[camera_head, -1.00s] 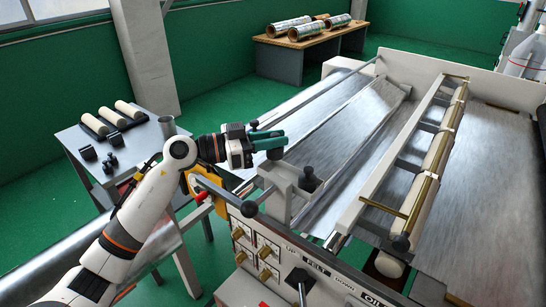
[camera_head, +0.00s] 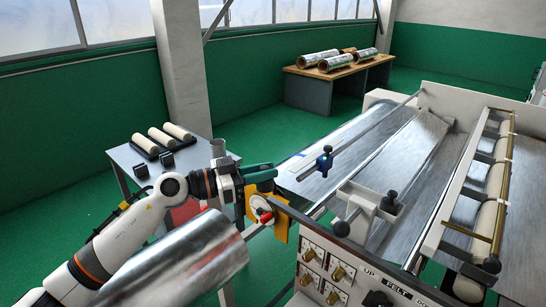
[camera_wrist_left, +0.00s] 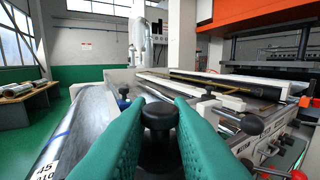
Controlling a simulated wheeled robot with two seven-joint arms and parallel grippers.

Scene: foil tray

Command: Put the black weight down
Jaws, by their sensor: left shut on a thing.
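My left gripper (camera_head: 264,172) has teal fingers and shows near the left front corner of the machine (camera_head: 340,258). In the left wrist view, the fingers (camera_wrist_left: 158,140) are closed around a black weight (camera_wrist_left: 159,116) with a round knob on top and a wider body below. The weight stands upright between them; its lower part is partly covered by the fingers. In the head view the held weight is hard to make out at the fingers. My right gripper is not in view.
A black knob (camera_head: 389,199) stands on a bracket. A grey side table (camera_head: 128,157) holds rollers and small black blocks. A long shiny roll (camera_head: 195,265) crosses the foreground.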

